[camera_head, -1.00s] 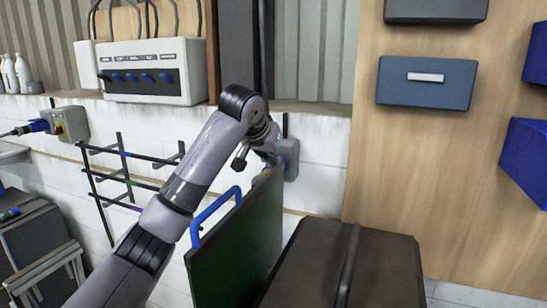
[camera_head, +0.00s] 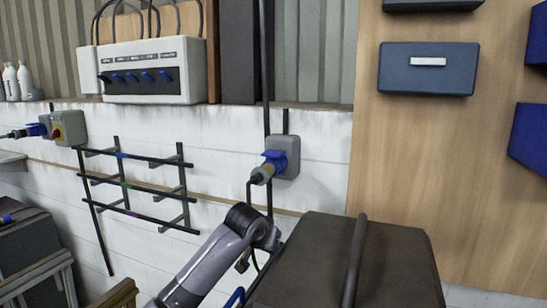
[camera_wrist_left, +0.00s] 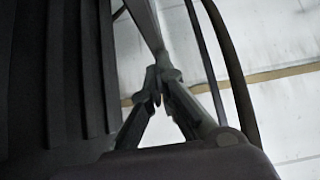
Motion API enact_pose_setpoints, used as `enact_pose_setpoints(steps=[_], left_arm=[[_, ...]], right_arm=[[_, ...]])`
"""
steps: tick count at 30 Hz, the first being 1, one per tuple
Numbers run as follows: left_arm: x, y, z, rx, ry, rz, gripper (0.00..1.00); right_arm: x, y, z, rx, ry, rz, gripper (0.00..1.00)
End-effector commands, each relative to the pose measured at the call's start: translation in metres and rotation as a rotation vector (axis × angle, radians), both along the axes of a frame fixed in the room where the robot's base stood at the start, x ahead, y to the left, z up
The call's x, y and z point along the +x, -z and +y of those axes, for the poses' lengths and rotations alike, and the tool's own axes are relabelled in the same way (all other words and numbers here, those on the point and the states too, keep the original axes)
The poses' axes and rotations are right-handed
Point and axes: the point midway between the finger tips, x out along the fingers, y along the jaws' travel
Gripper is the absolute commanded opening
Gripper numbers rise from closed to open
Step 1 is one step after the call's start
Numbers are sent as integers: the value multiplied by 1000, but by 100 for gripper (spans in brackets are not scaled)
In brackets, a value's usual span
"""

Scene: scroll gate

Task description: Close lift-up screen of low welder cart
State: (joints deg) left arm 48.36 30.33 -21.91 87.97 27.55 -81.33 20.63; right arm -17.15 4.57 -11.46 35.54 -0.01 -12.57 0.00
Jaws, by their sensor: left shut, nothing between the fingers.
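The low welder cart (camera_head: 400,265) is a dark grey box with a dark bar across its top, at the lower right of the head view. Of its lift-up screen, only a bit of the blue handle (camera_head: 235,298) shows at the bottom edge; the green panel is out of sight there. My left arm comes in from the bottom, beside the cart's left side, and its fingers are hidden in the head view. In the left wrist view my left gripper (camera_wrist_left: 158,95) is shut and empty, close to dark ribbed surfaces. My right gripper is not in view.
A blue plug sits in a grey wall socket (camera_head: 284,157) above my left wrist, with a cable hanging down. A black wall rack (camera_head: 150,190) is to the left.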

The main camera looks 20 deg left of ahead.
Motion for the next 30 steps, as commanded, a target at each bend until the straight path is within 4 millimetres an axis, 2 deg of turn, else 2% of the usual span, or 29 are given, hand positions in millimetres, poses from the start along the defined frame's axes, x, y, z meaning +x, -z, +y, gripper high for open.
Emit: enact_pose_setpoints(steps=[1, 3, 6, 12, 18, 30], left_arm=[[-1, 24, 0, -1, 0, 9, 0], [-1, 45, -1, -2, 0, 9, 0], [-1, 71, 0, -1, 0, 9, 0], [-1, 107, 0, 0, -1, 6, 0], [0, 124, 0, 0, 0, 4, 0], [-1, 129, 0, 0, 1, 7, 0]], right_arm=[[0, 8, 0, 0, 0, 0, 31], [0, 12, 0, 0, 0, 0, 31], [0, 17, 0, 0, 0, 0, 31], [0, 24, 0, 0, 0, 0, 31], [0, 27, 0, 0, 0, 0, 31], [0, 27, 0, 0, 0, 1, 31]])
